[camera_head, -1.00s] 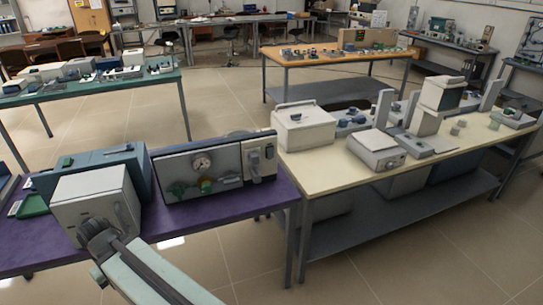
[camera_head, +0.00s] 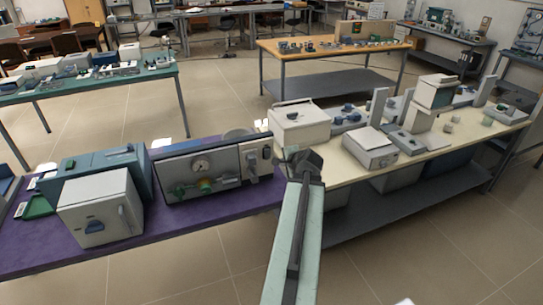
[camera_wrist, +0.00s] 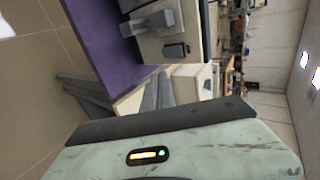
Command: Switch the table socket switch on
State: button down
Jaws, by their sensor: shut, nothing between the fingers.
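A cream socket panel (camera_head: 258,154) stands upright at the right end of a grey control unit on the purple table. It carries a small dark fitting near its top and a grey lever-like part lower on its left. The wrist view shows the panel turned on its side, with a black switch-like fitting (camera_wrist: 176,50) and a grey block (camera_wrist: 152,20). Whether the switch is on or off cannot be told. My gripper (camera_head: 294,154) is shut and empty, to the right of the panel in the picture and apart from it. Its fingertips are small and dark.
A grey control unit (camera_head: 200,175) with a dial and a white furnace (camera_head: 102,208) stand on the purple table (camera_head: 30,250). A cream table (camera_head: 345,170) at the right holds a white box (camera_head: 299,125) and a scale-like device (camera_head: 370,146). Open floor lies in front.

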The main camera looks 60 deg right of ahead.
jog(key=shift+w+f, duration=0.1)
jog(key=shift+w, duration=0.05)
jog(key=b, duration=0.6)
send_near(268, 158)
notch_tip(268, 158, down, 3)
jog(key=shift+w+d+f, duration=0.15)
jog(key=shift+w+d, duration=0.65)
jog(key=shift+w, duration=0.2)
jog(key=shift+w+d+f, duration=0.15)
jog(key=shift+w+d, duration=0.6)
jog(key=shift+w, duration=0.25)
jog(key=shift+b, duration=0.3)
